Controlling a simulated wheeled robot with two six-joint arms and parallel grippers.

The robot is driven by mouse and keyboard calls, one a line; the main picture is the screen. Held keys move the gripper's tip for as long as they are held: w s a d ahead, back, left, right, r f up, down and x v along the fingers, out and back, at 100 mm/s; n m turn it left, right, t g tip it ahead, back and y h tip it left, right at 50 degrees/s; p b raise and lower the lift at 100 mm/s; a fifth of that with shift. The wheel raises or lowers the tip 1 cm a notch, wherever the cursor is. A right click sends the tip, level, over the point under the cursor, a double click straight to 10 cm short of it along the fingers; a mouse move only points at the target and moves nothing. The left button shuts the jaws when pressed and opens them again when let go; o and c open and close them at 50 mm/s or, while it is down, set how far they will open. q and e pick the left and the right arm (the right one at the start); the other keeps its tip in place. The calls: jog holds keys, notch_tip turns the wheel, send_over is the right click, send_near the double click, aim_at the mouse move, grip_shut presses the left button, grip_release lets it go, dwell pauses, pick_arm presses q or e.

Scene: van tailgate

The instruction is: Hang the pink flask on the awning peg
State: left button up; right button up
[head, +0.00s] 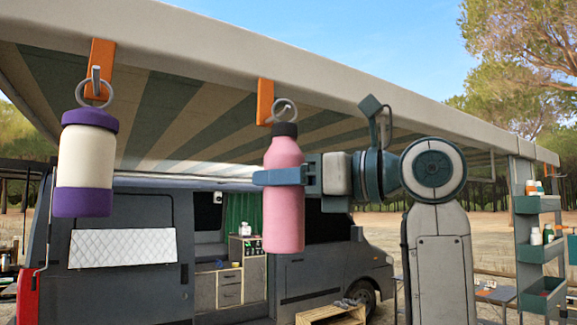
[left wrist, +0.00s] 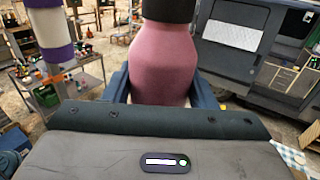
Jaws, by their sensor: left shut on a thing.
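The pink flask (head: 283,195), with a black cap and a metal ring on top, is upright just below the awning's edge. My left gripper (head: 280,177) is shut around its upper body; the flask also fills the middle of the left wrist view (left wrist: 160,62) between the two fingers. The flask's ring (head: 284,110) is right at the orange peg bracket (head: 265,100) under the awning. I cannot tell whether the ring is around the peg or only in front of it. My right gripper is not in view.
A white and purple flask (head: 85,160) hangs by its ring from another orange peg bracket (head: 102,60) to the left. The awning (head: 300,70) runs overhead. A dark van (head: 120,260) stands behind, and a green shelf rack (head: 530,250) is at the right.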

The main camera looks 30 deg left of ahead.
pick_arm(q)
jog(key=shift+w+a+r+p, duration=0.15)
jog(key=shift+a+p, duration=0.25)
jog(key=shift+p, duration=0.35)
jog(key=shift+w+a+f, duration=0.35)
jog(key=shift+a+f, duration=0.3)
jog(key=shift+a, duration=0.15)
jog(key=o, duration=1.2)
jog(key=shift+s, duration=0.1)
jog(key=shift+d+b, duration=0.15)
jog(key=shift+b, duration=0.15)
